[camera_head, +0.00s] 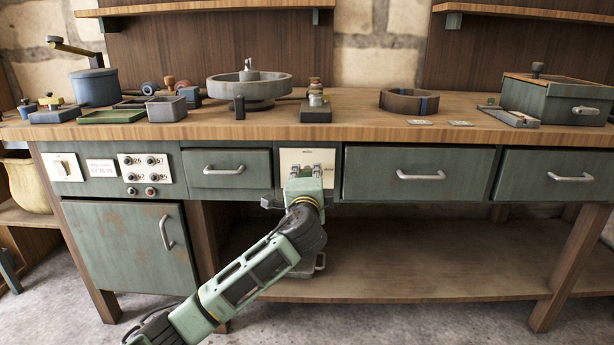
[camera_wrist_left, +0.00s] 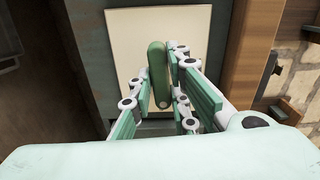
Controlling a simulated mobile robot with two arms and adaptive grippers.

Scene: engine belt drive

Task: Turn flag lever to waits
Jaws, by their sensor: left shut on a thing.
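The flag lever (camera_wrist_left: 157,72) is a rounded green handle on a cream plate (camera_wrist_left: 120,40). In the left wrist view it stands nearly upright, leaning slightly. My left gripper (camera_wrist_left: 161,95) is shut on it, with a green finger pad on each side. In the head view the plate (camera_head: 289,158) is set in the bench front between two drawers. My left gripper (camera_head: 306,172) is right in front of it and hides the lever there. Small marking at the plate's top is too small to read. My right gripper is not in view.
Drawers with bar handles flank the plate: a small left drawer (camera_head: 226,169) and a wide right drawer (camera_head: 417,174). A switch panel (camera_head: 146,168) and cabinet door (camera_head: 130,246) are further left. The wooden benchtop (camera_head: 350,122) overhangs above, and a lower shelf (camera_head: 420,277) runs below.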

